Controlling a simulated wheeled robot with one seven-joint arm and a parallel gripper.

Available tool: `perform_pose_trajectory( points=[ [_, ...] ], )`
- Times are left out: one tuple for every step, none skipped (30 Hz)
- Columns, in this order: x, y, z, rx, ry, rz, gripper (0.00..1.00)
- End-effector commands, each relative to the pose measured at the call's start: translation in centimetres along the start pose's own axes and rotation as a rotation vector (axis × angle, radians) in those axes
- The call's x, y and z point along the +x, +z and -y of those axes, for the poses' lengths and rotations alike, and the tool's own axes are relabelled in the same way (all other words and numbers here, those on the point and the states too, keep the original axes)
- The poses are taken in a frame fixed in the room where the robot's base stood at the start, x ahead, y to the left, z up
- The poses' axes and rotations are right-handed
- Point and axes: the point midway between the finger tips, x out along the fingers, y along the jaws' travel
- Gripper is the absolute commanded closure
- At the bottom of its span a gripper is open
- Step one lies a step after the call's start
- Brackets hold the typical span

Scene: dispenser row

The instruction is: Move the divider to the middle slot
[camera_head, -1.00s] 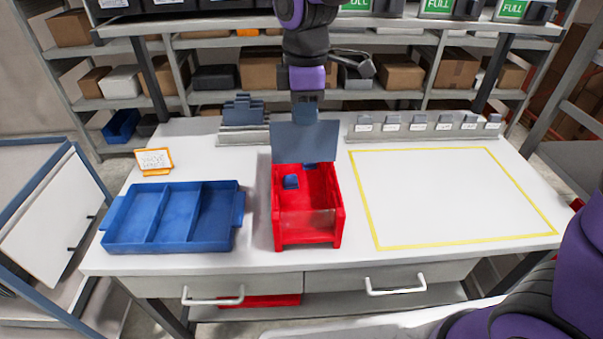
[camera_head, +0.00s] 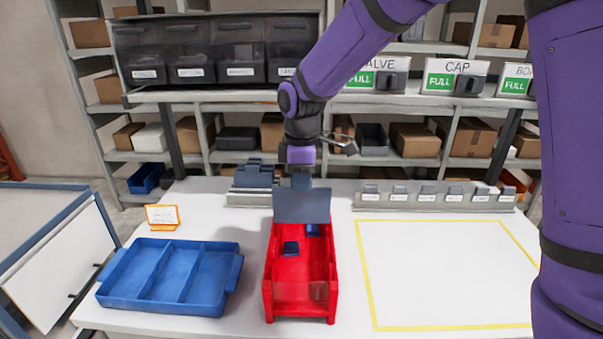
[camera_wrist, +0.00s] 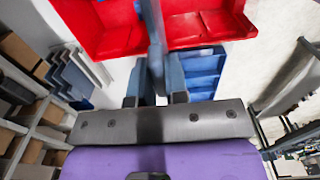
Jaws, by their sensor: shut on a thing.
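The divider (camera_head: 302,206) is a flat grey-blue plate. My gripper (camera_head: 301,184) is shut on its upper edge and holds it upright over the back part of the red bin (camera_head: 270,272). In the wrist view the divider (camera_wrist: 153,40) shows nearly edge-on between the fingers (camera_wrist: 153,97), with the red bin (camera_wrist: 90,30) on both sides of it. I cannot see the bin's slots, or whether the divider touches the bin.
A blue compartment tray (camera_head: 165,302) stands left of the bin, with a small orange-framed sign (camera_head: 162,216) behind it. A rack of grey-blue plates (camera_head: 252,198) stands behind left; a row of labelled holders (camera_head: 433,200) stands behind right. The yellow-outlined area (camera_head: 445,275) is empty.

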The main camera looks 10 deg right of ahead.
Motion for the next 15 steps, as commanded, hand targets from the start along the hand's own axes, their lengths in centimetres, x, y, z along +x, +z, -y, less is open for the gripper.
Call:
perform_pose_trajectory(
  points=[
    [0.3, 0.0, 0.0, 0.000, 0.000, 0.000, 1.00],
    [0.5, 0.0, 0.0, 0.000, 0.000, 0.000, 1.00],
    [0.7, 0.0, 0.0, 0.000, 0.000, 0.000, 1.00],
    [0.9, 0.0, 0.0, 0.000, -0.001, 0.000, 1.00],
    [1.1, 0.0, 0.0, -0.001, -0.001, 0.001, 1.00],
    [1.3, 0.0, 0.0, 0.000, -0.001, 0.001, 1.00],
    [1.5, 0.0, 0.0, 0.000, 0.000, 0.000, 1.00],
    [1.7, 0.0, 0.0, 0.000, 0.000, 0.000, 1.00],
    [2.0, 0.0, 0.0, 0.000, -0.001, 0.000, 1.00],
    [2.1, 0.0, 0.0, 0.000, -0.001, 0.001, 1.00],
    [2.3, 0.0, 0.0, 0.000, -0.001, 0.001, 1.00],
    [2.5, 0.0, 0.0, 0.000, -0.001, 0.001, 1.00],
    [2.7, 0.0, 0.0, 0.000, -0.001, 0.001, 1.00],
    [2.9, 0.0, 0.0, 0.000, 0.000, 0.000, 1.00],
    [3.1, 0.0, 0.0, 0.000, 0.000, 0.000, 1.00]
  ],
)
